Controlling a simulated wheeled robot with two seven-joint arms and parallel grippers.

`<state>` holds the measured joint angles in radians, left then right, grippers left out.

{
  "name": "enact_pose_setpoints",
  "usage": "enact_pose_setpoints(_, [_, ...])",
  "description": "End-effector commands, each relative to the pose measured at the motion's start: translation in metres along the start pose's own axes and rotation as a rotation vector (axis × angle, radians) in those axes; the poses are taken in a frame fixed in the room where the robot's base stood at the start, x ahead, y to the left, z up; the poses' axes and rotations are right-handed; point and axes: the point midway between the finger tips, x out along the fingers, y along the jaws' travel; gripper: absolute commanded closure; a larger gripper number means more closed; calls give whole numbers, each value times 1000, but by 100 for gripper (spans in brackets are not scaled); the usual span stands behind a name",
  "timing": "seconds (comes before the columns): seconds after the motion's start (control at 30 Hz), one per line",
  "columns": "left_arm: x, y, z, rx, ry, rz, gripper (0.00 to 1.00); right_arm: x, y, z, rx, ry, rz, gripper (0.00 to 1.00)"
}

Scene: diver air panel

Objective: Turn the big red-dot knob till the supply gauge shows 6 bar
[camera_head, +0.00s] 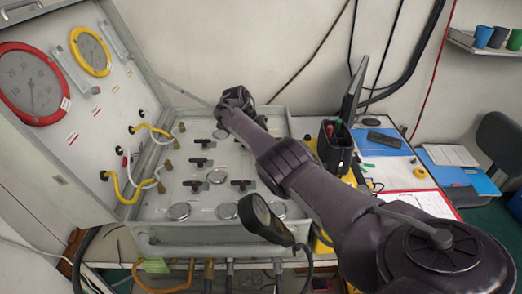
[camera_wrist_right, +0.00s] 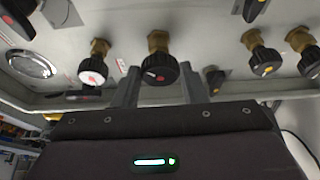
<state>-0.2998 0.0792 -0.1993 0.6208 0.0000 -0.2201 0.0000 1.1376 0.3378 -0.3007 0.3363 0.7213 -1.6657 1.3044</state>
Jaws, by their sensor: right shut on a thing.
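In the right wrist view, the big black knob with a red dot (camera_wrist_right: 159,70) sits on a brass stem. My right gripper (camera_wrist_right: 159,88) has one finger on each side of this knob and is shut on it. In the head view my right arm reaches over the panel and hides the knob; its wrist (camera_head: 238,98) is at the panel's far side. A large red-rimmed gauge (camera_head: 32,84) and a smaller yellow-rimmed gauge (camera_head: 90,52) are on the raised lid. Their readings are too small to tell. My left gripper is not in view.
A knob with a white and red face (camera_wrist_right: 93,72) is left of the gripped one; yellow-dot knobs (camera_wrist_right: 264,60) are to the right. Yellow hoses (camera_head: 127,190) join lid and panel. A black-rimmed round thing (camera_head: 262,217) stands at the panel's front. A black bin (camera_head: 334,146) stands to the right.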

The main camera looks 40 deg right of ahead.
Motion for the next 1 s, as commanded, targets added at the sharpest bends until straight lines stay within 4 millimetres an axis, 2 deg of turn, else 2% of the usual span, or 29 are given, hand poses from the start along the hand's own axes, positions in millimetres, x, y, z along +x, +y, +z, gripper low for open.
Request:
enact_pose_setpoints(0.53, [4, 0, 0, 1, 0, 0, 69, 1, 0, 0, 24, 1, 12, 84])
enact_pose_setpoints(0.57, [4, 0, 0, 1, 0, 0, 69, 1, 0, 0, 24, 1, 12, 60])
enact_pose_setpoints(0.7, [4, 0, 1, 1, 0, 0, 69, 1, 0, 0, 23, 1, 12, 42])
enact_pose_setpoints(0.73, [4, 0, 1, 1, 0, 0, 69, 1, 0, 0, 23, 1, 12, 40])
enact_pose_setpoints(1.0, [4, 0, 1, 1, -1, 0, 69, 0, 0, 0, 23, 0, 11, 40])
